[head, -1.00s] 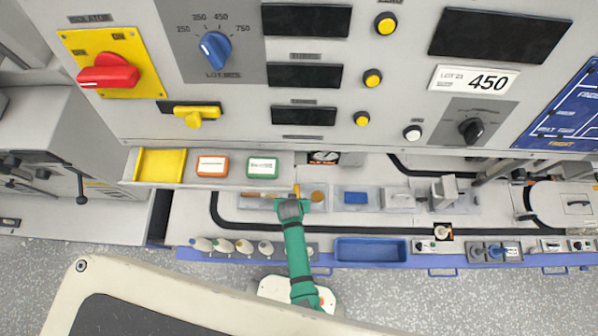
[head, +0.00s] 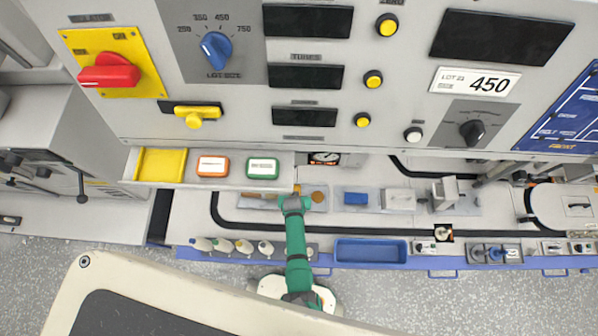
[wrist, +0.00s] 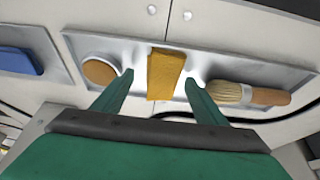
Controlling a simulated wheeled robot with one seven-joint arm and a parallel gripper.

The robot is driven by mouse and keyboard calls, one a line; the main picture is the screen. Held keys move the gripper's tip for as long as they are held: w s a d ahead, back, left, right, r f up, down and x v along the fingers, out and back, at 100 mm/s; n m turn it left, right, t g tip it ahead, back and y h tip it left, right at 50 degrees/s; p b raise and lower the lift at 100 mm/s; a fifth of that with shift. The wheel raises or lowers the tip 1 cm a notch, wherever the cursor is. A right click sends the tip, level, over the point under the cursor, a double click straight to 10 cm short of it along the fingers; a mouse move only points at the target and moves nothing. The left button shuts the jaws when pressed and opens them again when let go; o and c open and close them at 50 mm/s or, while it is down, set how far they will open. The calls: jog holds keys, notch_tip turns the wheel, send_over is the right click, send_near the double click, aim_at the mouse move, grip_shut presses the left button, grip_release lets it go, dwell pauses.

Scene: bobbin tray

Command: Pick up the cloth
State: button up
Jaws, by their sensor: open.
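The cloth (wrist: 166,72) is a folded ochre-yellow strip in the wrist view. It lies in a shallow grey metal tray (wrist: 138,50), between a round tan-brown pad (wrist: 99,71) and a brush (wrist: 250,95) with pale bristles and a wooden handle. My gripper (wrist: 160,80) is open, with one green finger on each side of the cloth in the picture. I cannot tell how far the fingertips are above it. In the head view my gripper (head: 296,198) is over the same tray and hides most of the cloth.
A blue block (head: 355,198) lies to the right of the tray. A shelf with a yellow tray (head: 161,165), an orange box (head: 212,166) and a green box (head: 262,168) is just behind. Several bottles (head: 222,245) and a blue bin (head: 370,251) line the front edge.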

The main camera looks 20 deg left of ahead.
jog(key=shift+a+f, duration=0.35)
jog(key=shift+f, duration=0.05)
jog(key=shift+c, duration=0.6)
jog(key=shift+d, duration=0.15)
jog(key=c, duration=1.1)
jog(key=shift+r, duration=0.2)
jog(key=shift+w+d+r, duration=0.1)
jog(key=shift+w+r, duration=0.15)
jog(key=shift+r, duration=0.25)
jog(key=s+d+r, duration=0.2)
jog(key=s+r, duration=0.9)
jog(key=s, duration=0.3)
jog(key=shift+d+r, duration=0.25)
jog(key=shift+r, duration=0.1)
